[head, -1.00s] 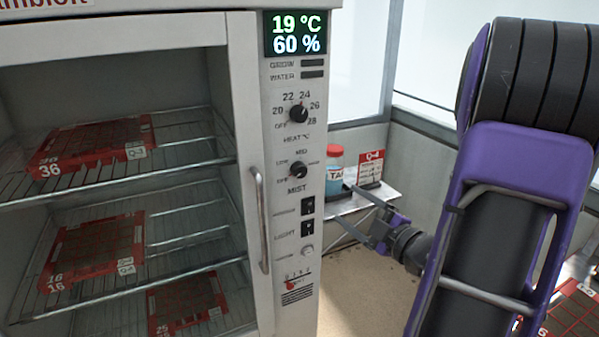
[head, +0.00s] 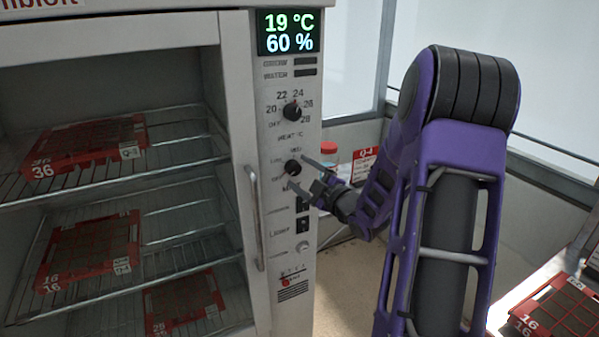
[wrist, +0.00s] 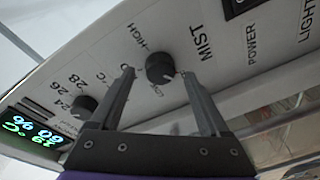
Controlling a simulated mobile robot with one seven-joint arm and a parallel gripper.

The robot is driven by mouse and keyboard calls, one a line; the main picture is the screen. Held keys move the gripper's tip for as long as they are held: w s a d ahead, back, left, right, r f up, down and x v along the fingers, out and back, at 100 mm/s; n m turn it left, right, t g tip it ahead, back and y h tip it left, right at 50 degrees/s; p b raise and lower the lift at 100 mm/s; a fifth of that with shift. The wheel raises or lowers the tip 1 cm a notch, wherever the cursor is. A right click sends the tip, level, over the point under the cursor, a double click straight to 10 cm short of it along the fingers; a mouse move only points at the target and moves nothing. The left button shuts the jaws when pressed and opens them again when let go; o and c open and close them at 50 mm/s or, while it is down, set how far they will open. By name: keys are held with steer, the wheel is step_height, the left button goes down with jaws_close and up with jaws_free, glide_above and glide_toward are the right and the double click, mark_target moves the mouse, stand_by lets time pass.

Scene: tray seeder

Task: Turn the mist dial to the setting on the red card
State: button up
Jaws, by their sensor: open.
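The mist dial (head: 293,167) is a round black knob on the cabinet's white control panel, below the heat dial. In the wrist view the mist dial (wrist: 160,68) sits between my two fingers, with LOW and HIGH labels beside it; a finger partly covers the other labels. I cannot clearly read where its pointer stands. My gripper (head: 297,171) is open, its fingertips around the knob or just in front of it; contact cannot be told. It also shows in the wrist view (wrist: 157,73). A card with a red top (head: 364,154) stands behind my arm, partly hidden, its lower text unreadable.
The heat dial (head: 292,111) is above the mist dial, and light switches (head: 302,226) are below. A vertical door handle (head: 255,218) stands left of the panel. A red-lidded jar (head: 329,148) is behind my gripper. A red seed tray (head: 560,309) lies at lower right.

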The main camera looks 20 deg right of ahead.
steer(key=shift+w+a, duration=0.1)
steer(key=shift+w, duration=0.5)
jaws_close()
